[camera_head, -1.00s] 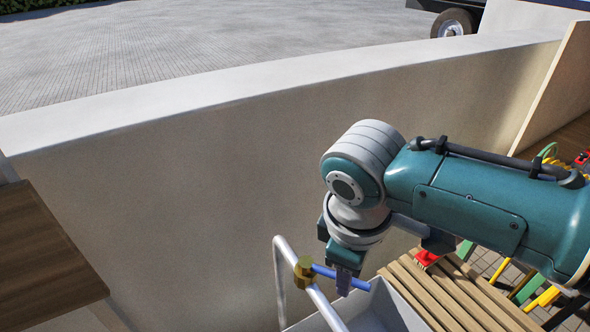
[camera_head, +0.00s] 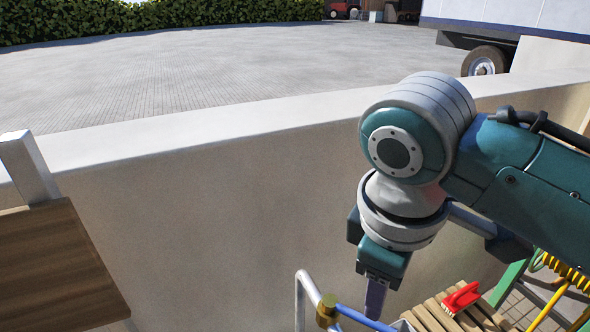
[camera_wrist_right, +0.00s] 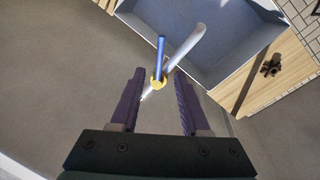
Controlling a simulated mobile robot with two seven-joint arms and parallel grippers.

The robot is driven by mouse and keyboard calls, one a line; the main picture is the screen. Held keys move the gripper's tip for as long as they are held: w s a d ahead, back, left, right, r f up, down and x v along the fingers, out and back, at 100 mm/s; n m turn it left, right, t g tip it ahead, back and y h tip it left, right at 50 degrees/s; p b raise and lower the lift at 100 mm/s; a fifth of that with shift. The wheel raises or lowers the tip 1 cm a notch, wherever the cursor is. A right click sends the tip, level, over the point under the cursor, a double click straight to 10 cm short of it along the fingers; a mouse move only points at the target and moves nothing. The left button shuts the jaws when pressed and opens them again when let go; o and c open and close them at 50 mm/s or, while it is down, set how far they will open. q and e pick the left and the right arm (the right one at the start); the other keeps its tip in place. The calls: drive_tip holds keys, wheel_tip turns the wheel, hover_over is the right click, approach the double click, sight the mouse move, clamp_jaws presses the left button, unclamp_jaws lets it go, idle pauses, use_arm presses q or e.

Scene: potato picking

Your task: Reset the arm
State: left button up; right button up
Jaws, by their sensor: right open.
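My right gripper (camera_head: 375,298) points down at the lower middle of the head view. In the right wrist view its two purple fingers (camera_wrist_right: 157,92) stand apart with nothing held between them. A blue handle (camera_head: 362,319) with a brass-coloured fitting (camera_head: 327,311) on a grey pipe (camera_head: 305,287) is close by the fingers in the head view. In the right wrist view the blue handle (camera_wrist_right: 161,52) and the fitting (camera_wrist_right: 157,83) show beyond and between the fingertips; I cannot tell whether they touch. My left gripper is out of view.
A grey basin (camera_wrist_right: 215,45) lies beside the pipe. A slatted wooden surface (camera_head: 440,314) carries a red brush (camera_head: 461,298). A pale wall (camera_head: 200,230) runs behind the arm, and a brown wooden panel (camera_head: 55,265) is at the left.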

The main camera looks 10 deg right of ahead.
drive_tip(key=s+a+r+m+y+p, duration=0.2)
drive_tip(key=s+a+p, duration=0.15)
drive_tip(key=s, duration=0.35)
drive_tip(key=s+d+r+m+t+p, duration=0.2)
drive_tip(key=s+d+r, duration=0.4)
drive_tip(key=s, duration=0.3)
drive_tip(key=m+p, duration=0.1)
drive_tip(key=m, duration=0.1)
drive_tip(key=shift+s+d+r+m, duration=0.15)
drive_tip(key=shift+s+r+m, duration=0.1)
drive_tip(key=shift+s+m, duration=0.15)
